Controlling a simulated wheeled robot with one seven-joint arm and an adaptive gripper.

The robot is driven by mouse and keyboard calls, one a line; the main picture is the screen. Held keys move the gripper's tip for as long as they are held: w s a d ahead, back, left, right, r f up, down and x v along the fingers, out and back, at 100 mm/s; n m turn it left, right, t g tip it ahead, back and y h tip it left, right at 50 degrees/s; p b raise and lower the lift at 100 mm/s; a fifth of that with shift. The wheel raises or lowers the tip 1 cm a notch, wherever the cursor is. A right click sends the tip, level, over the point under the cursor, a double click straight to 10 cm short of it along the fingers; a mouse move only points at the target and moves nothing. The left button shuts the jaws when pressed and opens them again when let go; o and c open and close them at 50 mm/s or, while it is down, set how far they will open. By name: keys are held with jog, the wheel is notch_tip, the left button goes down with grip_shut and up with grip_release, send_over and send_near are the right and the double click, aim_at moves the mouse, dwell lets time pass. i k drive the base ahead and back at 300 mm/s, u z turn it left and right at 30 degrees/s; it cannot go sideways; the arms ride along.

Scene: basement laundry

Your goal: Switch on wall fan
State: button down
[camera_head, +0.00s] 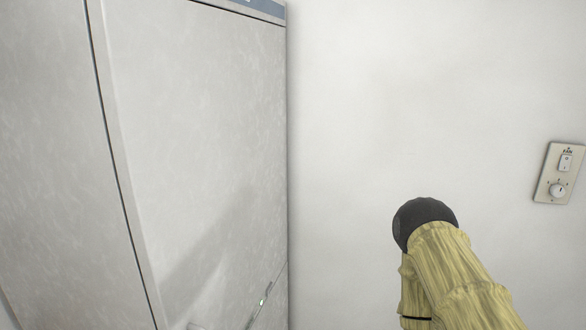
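A beige fan control plate (546,186) is fixed to the white wall near the right edge of the head view. It carries the word FAN, a small white rocker switch (566,162) with a green mark in its upper part, and a round white knob (558,190) below. I cannot tell which way the rocker is set. The fan itself is not in view. Part of my arm, yellowish with a dark rounded end, rises from the lower right, left of and below the plate in the picture. My gripper does not show.
A tall pale grey appliance or cabinet (200,130) fills the left side, with a small green light (263,301) low on its front. The white wall (400,90) between it and the control plate is bare.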

aim_at(564, 165)
jog(key=z, duration=1.4)
